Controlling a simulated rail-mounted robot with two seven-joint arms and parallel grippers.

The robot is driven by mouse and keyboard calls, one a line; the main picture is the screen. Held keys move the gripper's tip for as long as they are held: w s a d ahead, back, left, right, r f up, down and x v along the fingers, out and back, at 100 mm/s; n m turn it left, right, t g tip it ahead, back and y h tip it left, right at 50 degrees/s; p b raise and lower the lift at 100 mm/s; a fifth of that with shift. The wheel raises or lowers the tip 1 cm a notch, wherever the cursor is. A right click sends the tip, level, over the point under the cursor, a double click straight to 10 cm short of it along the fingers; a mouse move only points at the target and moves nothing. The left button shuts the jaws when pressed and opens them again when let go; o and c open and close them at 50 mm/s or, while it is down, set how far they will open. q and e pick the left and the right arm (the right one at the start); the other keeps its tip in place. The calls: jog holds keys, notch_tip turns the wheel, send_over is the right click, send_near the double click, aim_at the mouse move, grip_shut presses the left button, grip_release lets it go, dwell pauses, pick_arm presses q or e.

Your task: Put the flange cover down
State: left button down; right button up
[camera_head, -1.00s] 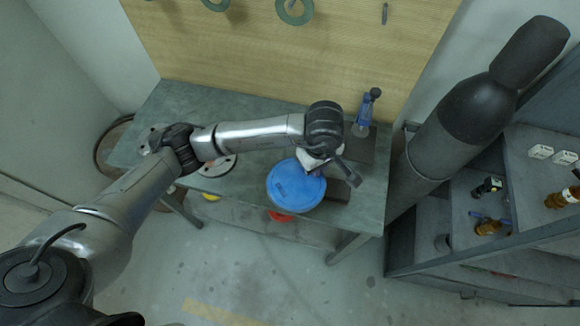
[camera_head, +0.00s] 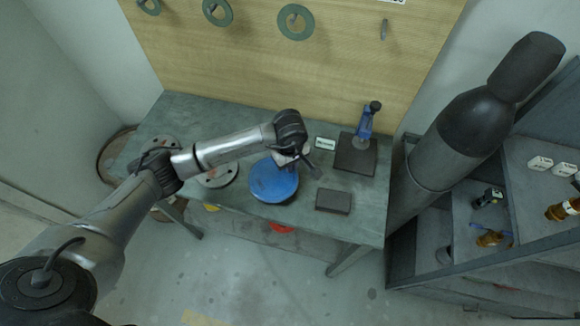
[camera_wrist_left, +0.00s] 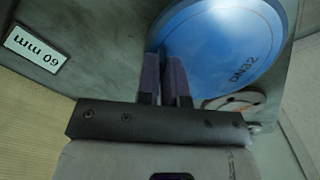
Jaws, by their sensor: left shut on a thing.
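The flange cover (camera_head: 274,181) is a round blue disc over the front part of the green workbench (camera_head: 238,119). In the left wrist view the flange cover (camera_wrist_left: 222,42) fills the upper right and shows the marking DN32. My left gripper (camera_head: 296,165) is at its right rim in the head view. In the left wrist view its two fingers (camera_wrist_left: 166,62) are close together at the cover's edge, shut on it. I cannot tell whether the cover touches the bench top. My right gripper is not in view.
Metal flanges (camera_head: 219,175) lie left of the cover, partly under my arm. A dark block (camera_head: 333,201) and a dark plate (camera_head: 355,157) with a blue-handled tool (camera_head: 366,122) lie to the right. A label (camera_head: 325,143) stands behind. A gas cylinder (camera_head: 452,137) stands beside the bench.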

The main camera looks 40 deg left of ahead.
pick_arm(q)
notch_tip(320, 180, down, 3)
jog(key=shift+r, duration=0.2)
jog(key=shift+f, duration=0.15)
jog(key=c, duration=1.3)
grip_release()
jog(key=shift+o, duration=0.2)
